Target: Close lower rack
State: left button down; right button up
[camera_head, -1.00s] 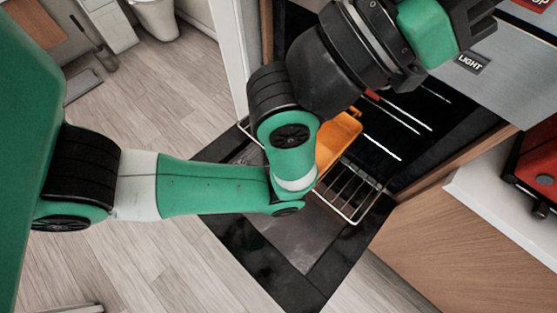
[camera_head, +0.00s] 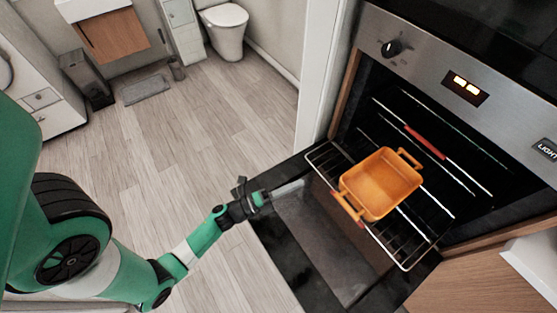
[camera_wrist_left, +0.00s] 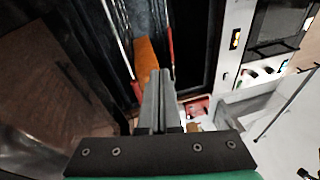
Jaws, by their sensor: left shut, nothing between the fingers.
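The lower rack (camera_head: 402,245) is a wire rack sticking out of the oven over the open door (camera_head: 315,240). An orange rectangular dish (camera_head: 380,184) with two handles sits on it; part of the dish also shows in the left wrist view (camera_wrist_left: 146,58). My left gripper (camera_head: 268,196) is just left of the rack's outer end, near the door's left edge, apart from the rack. Its fingers are shut together and empty, as the left wrist view (camera_wrist_left: 160,74) shows. My right gripper is not in view.
An upper rack with a red front strip (camera_head: 425,141) is inside the oven cavity. The control panel (camera_head: 430,62) is above. A wooden cabinet (camera_head: 480,280) is at lower right.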

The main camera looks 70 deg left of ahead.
pick_arm(q)
jog(key=s+f+n+y, duration=0.1)
jog(key=s, duration=0.1)
jog(key=s+f+n+g+y, duration=0.1)
jog(key=s+f, duration=0.1)
jog(key=s, duration=0.1)
jog(key=s+f+n+g+y+p, duration=0.1)
jog(key=s, duration=0.2)
jog(key=shift+a+f, duration=0.25)
jog(key=shift+f, duration=0.15)
jog(key=shift+w+a+n+y, duration=0.15)
jog(key=shift+a+n+y, duration=0.15)
jog(key=shift+w+a, duration=0.2)
jog(key=shift+w, duration=0.25)
jog(key=shift+w+b, duration=0.25)
jog(key=shift+b, duration=0.1)
jog(key=b+x, duration=0.3)
jog(key=x, duration=1)
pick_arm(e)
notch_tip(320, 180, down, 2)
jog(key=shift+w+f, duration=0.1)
pick_arm(q)
jog(key=shift+a+f, duration=0.1)
